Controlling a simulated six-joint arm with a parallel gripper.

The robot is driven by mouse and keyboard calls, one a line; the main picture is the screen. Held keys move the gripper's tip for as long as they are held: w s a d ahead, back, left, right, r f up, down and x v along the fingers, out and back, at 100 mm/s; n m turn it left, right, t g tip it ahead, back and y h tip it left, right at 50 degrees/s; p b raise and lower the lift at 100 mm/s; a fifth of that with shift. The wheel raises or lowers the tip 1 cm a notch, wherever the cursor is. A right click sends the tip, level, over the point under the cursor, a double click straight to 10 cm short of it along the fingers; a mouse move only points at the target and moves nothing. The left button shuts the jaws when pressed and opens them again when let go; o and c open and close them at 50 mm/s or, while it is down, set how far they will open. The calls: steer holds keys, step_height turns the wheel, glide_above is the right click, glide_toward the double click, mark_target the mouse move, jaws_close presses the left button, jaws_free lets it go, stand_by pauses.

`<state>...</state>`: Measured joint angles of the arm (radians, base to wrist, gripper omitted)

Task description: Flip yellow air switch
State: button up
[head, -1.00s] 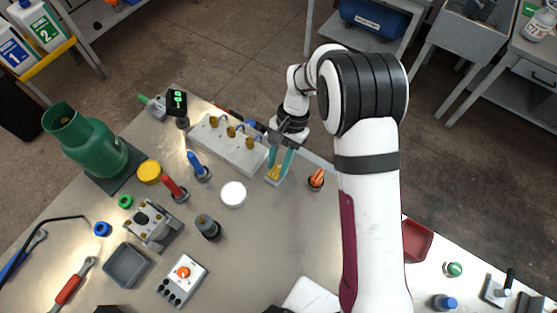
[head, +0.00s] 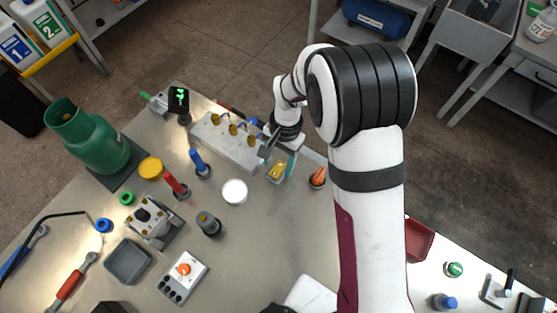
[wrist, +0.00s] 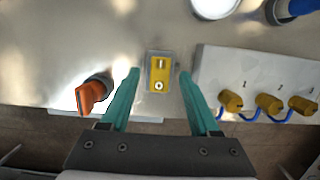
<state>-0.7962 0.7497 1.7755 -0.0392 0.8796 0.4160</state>
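The yellow air switch (head: 276,171) is a small yellow block in a grey base on the table, right of the white valve block. In the wrist view the switch (wrist: 158,74) sits between my two teal fingertips, with a round fitting and a pale slot on its face. My gripper (head: 281,160) is open and empty, above and beside the switch. The fingers of my gripper (wrist: 159,78) stand apart on either side of it in the wrist view; I cannot tell whether they touch it.
An orange knob (head: 318,177) stands close by on the right. The white block (head: 229,145) with yellow valves and blue hoses is on the left.

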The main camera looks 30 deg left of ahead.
steer(key=shift+r, duration=0.1)
step_height(320, 180, up, 15)
steer(key=w, duration=0.3)
steer(key=shift+r, duration=0.15)
steer(key=d+r+m, duration=0.2)
steer(key=d+r, duration=0.3)
steer(key=d, duration=0.6)
steer(key=s+d+f+m+t+y, duration=0.1)
steer(key=s+d+m+t, duration=0.1)
steer(key=s+d, duration=1.3)
steer(key=shift+f+m+y, duration=0.2)
steer(key=shift+m+y, duration=0.2)
steer(key=shift+m, duration=0.4)
